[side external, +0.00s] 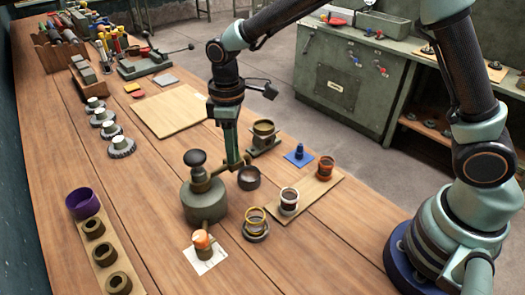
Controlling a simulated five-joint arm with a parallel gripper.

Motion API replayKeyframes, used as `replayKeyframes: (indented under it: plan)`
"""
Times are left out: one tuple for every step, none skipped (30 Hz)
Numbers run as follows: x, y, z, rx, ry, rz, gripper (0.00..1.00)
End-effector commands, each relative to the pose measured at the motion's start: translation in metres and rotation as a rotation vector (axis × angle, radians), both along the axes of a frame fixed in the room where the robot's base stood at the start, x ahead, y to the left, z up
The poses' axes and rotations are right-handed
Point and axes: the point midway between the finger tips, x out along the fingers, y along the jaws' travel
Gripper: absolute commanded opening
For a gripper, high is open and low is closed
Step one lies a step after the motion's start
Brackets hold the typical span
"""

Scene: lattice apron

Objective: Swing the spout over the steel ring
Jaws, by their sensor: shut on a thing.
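A squat green-grey pot (203,203) with a dark round knob (195,158) stands on the wooden bench. Its spout (219,170) is a thin arm reaching up and right from the pot. My gripper (233,163) points down and is shut on the spout near its outer end; the fingertips are small and partly merge with it. A dark open cup (249,179) is close to the spout's outer end, just right of it. A grey ring-like base (256,237) under a yellow-rimmed glass stands front right of the pot; I cannot tell for sure that it is the steel ring.
An orange-topped piece (202,240) sits on white paper in front of the pot. A board (310,196) at right holds two cups. A brass cup on a stand (264,137) is behind the gripper. A purple cup (82,203) is far left.

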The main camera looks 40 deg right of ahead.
Motion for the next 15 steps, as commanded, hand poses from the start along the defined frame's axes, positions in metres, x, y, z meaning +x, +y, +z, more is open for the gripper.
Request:
replayKeyframes:
  plan:
    - [0.000, 0.000, 0.001, 0.001, -0.002, -0.008, 0.00]
    - [0.000, 0.000, 0.001, 0.001, -0.002, -0.013, 0.00]
    - [-0.001, 0.000, 0.001, 0.001, -0.003, -0.022, 0.00]
    - [-0.002, 0.000, 0.002, 0.001, -0.003, -0.030, 0.00]
    - [-0.003, 0.000, 0.002, 0.001, -0.003, -0.040, 0.00]
    - [-0.004, 0.000, 0.002, 0.001, -0.002, -0.056, 0.00]
    - [-0.006, 0.000, 0.002, 0.001, -0.002, -0.070, 0.00]
    - [-0.007, 0.000, 0.002, 0.001, -0.003, -0.086, 0.00]
    - [-0.009, 0.000, 0.002, 0.001, -0.003, -0.110, 0.00]
    - [-0.011, 0.001, 0.002, 0.001, -0.002, -0.129, 0.00]
    - [-0.013, 0.001, 0.002, 0.001, -0.002, -0.150, 0.00]
    - [-0.016, 0.002, 0.002, 0.001, -0.002, -0.181, 0.00]
    - [-0.018, 0.002, 0.002, 0.001, -0.003, -0.205, 0.00]
    - [-0.020, 0.003, 0.002, 0.001, -0.003, -0.231, 0.00]
    - [-0.023, 0.003, 0.002, 0.002, -0.004, -0.266, 0.00]
